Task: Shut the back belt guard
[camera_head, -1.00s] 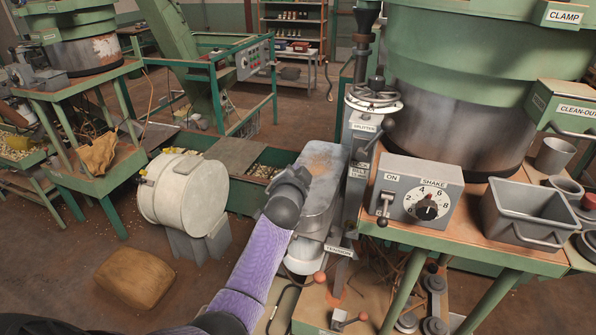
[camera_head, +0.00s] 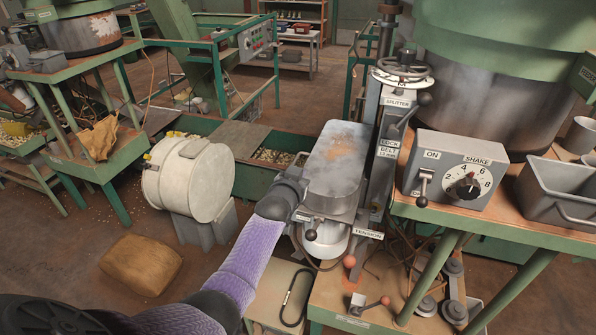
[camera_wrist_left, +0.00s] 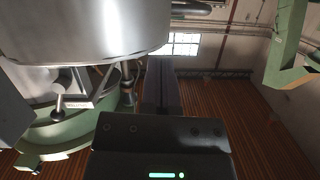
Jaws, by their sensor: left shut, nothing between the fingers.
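A grey metal cover with a rounded end and rusty patches, which looks like the belt guard (camera_head: 336,160), stands beside the splitter post in the head view. A pale round part (camera_head: 328,240) shows below its near end. Whether the guard is fully shut cannot be told. My left gripper (camera_head: 303,160) is at the guard's left side, partly hidden by my wrist; contact cannot be told. In the left wrist view its fingers (camera_wrist_left: 161,85) are together and empty, close to a large shiny curved metal surface (camera_wrist_left: 85,30). My right gripper is not in view.
The post with handwheel (camera_head: 402,72) and the shake control box (camera_head: 455,170) stand right of the guard.

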